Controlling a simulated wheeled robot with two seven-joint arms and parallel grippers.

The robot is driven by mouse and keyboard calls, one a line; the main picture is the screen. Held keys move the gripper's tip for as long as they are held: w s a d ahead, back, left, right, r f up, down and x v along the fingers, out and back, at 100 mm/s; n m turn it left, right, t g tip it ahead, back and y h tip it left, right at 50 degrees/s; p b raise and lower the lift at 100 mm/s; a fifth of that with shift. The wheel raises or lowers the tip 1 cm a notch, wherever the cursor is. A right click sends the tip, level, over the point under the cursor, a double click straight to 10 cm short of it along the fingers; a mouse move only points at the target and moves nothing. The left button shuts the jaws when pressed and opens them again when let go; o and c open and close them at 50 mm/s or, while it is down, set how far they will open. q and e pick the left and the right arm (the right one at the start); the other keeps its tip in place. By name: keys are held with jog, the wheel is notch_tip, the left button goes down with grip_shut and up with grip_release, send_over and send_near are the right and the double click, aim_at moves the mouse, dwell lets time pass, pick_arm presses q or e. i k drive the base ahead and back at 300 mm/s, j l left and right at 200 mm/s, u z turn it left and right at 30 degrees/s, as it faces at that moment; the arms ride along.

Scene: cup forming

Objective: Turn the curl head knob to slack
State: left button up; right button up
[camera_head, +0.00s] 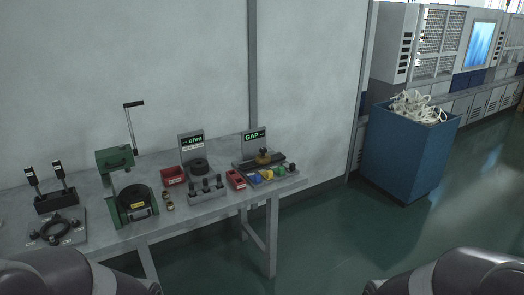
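A grey plate (47,241) lies at the bench's front left, with a black round part (61,227) on it and small markings too small to read. A green machine (133,202) with a raised lever (133,127) stands to its right. Farther right, the GAP unit (255,144) has a brass-and-black knob-like part (263,156). I cannot tell for certain which part is the curl head knob, nor its setting. Neither gripper is in view.
The grey bench (215,207) also holds an ohm display unit (191,146), red bins (174,175), a block with black pegs (207,190) and coloured pieces (267,174). A blue bin (408,155) of white material stands right. Green floor (330,235) is clear.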

aim_at(263, 150)
jog(key=i+l+u, duration=0.3)
jog(key=i+l, duration=0.6)
jog(key=i, duration=0.55)
jog(key=i+l+u, duration=0.3)
jog(key=i+l, duration=0.9)
jog(key=i+j, duration=0.05)
jog(key=i, duration=0.05)
